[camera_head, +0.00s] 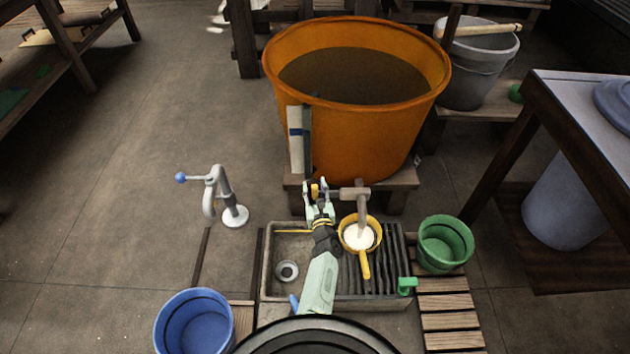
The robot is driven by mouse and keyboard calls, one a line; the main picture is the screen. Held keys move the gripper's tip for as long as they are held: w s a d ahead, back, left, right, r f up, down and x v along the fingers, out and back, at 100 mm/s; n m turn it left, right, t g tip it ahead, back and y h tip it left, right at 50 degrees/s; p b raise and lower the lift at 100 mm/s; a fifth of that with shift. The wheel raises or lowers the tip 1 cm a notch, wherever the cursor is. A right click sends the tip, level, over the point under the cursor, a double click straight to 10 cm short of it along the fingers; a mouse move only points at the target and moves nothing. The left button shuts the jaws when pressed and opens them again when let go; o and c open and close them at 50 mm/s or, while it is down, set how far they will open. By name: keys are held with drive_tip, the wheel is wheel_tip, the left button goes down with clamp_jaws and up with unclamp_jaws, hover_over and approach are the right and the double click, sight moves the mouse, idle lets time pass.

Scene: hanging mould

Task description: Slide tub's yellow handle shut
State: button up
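The large orange tub (365,130) stands on a low wooden stand and holds dark content. A grey spout (355,193) comes out low on its front. The small yellow handle (315,190) shows just left of the spout. My gripper (317,189) is at the handle, with its fingers on either side of it. Whether the fingers press on the handle cannot be told at this size. A yellow ladle (365,265) with white content in its bowl is under the spout, above the ribbed part of the sink.
A grey sink (284,302) with a drain lies below my arm. A green bucket (445,243) stands to the right, a blue bucket (195,322) at lower left. A grey hand pump (232,195) stands left. A wooden table (590,90) is at right.

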drive_tip(key=shift+w, duration=0.1)
clamp_jaws()
idle(0.6)
idle(0.3)
